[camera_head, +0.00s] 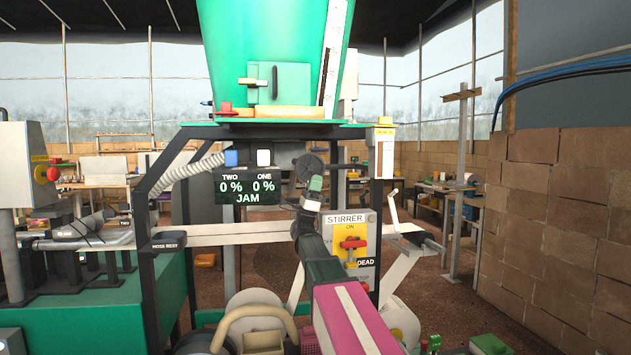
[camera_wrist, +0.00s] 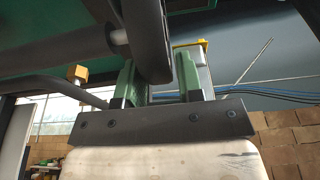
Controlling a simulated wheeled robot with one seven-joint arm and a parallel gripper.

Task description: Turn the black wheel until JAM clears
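The black wheel (camera_head: 309,164) stands upright on the green machine, just beyond my gripper (camera_head: 314,186) in the head view. In the wrist view a thick dark curved bar (camera_wrist: 148,35), which looks like the wheel's rim, reaches down between the two green fingers of my gripper (camera_wrist: 157,80). The fingers stand apart, and I see no clear squeeze on the bar. Whether either finger touches it is hard to tell. The black display (camera_head: 247,187) reads TWO 0 %, ONE 0 % and JAM in green letters. My gripper hides part of the wheel's lower edge.
A yellow STIRRER panel (camera_head: 349,239) with a red handle is right of my arm. A green hopper (camera_head: 277,55) hangs above, on a dark frame. A ribbed grey hose (camera_head: 183,174) is at the left. A pale horizontal beam (camera_head: 220,234) runs below the display.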

